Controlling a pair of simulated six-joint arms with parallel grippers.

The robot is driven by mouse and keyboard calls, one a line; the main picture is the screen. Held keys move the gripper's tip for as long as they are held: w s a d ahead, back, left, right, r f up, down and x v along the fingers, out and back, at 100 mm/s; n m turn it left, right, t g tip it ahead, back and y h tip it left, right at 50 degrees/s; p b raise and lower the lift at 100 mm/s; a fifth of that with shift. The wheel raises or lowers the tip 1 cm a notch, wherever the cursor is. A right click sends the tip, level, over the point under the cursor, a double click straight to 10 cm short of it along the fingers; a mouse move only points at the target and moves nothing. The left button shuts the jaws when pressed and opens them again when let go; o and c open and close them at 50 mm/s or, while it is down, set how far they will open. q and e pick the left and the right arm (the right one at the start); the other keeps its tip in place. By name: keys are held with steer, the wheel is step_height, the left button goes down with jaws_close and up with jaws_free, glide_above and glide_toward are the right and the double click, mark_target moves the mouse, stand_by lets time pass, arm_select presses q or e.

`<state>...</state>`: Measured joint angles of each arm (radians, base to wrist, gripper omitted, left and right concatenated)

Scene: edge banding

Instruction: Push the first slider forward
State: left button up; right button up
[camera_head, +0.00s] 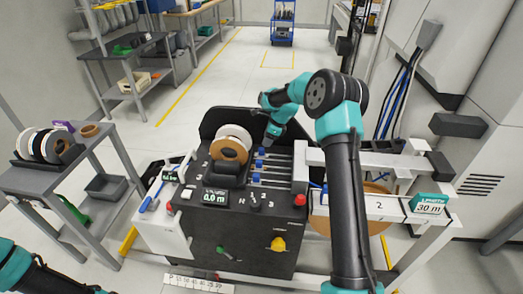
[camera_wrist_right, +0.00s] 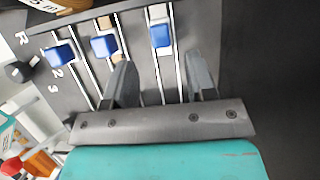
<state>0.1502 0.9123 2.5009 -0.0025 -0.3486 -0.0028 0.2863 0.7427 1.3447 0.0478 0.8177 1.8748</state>
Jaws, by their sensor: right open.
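Three blue slider knobs sit on rails in the black machine's panel. In the head view they form a column: the far knob (camera_head: 261,151), the middle knob (camera_head: 258,163) and the near knob (camera_head: 256,177). The right wrist view shows a left knob (camera_wrist_right: 61,54), a centre knob (camera_wrist_right: 103,45) and a right knob (camera_wrist_right: 160,36). My right gripper (camera_wrist_right: 159,62) is open and empty, its fingers apart, with the right knob just beyond the gap between the tips. In the head view this gripper (camera_head: 268,142) is above the far end of the panel. My left gripper is out of view.
The black machine (camera_head: 240,225) carries a tape roll (camera_head: 230,148), a display, a red button (camera_head: 299,200) and a yellow knob (camera_head: 278,244). A white arm with tape stands right of the sliders. A grey cart (camera_head: 48,180) with rolls stands left.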

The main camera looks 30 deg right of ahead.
mark_target(262, 149)
steer(key=x, duration=0.7)
jaws_close()
stand_by(0.4)
